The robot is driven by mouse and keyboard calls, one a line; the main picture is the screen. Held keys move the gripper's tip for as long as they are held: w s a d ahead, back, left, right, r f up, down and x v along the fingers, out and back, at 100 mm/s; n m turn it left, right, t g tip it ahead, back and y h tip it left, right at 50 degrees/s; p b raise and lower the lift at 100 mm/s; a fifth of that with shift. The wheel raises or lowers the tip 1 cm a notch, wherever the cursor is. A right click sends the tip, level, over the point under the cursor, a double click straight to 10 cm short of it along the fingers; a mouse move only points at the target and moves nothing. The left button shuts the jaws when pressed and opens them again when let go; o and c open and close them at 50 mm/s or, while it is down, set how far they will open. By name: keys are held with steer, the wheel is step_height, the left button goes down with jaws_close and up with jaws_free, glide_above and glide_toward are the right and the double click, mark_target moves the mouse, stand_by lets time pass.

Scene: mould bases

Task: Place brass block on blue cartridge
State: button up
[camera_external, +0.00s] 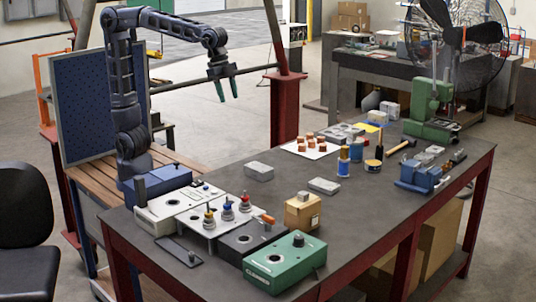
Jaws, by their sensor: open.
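My gripper (228,91) hangs open and empty above the far left side of the table, its two green fingers apart. Several copper-brown blocks (312,140) lie on a white sheet at the table's back; I cannot tell whether one is the brass block. A small brownish block (302,196) also sits on a cardboard box (301,212). A blue cylinder (356,151) stands upright near the table's middle and may be the blue cartridge. A blue-ringed knob-like piece (227,211) stands on the light plate at the front left. My gripper is well away from all of these.
A white-and-blue bottle (343,161) and a dark tin (373,165) stand near the blue cylinder. Grey blocks (258,171) lie in the middle. A green box (284,263) and a blue vise (420,176) stand on the dark table (385,220). The front right tabletop is clear.

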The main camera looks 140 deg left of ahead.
steer(key=s+d+f, duration=0.3)
steer(key=s+d, duration=0.2)
steer(key=s, duration=0.3)
steer(key=s+d+f+t, duration=0.1)
steer(key=s+d+f, duration=0.2)
steer(key=s+d, duration=0.2)
steer(key=s+d+f, duration=0.4)
steer(key=s, duration=0.8)
steer(key=shift+d+h, duration=0.3)
steer(key=shift+d, duration=0.1)
steer(key=shift+f, duration=0.1)
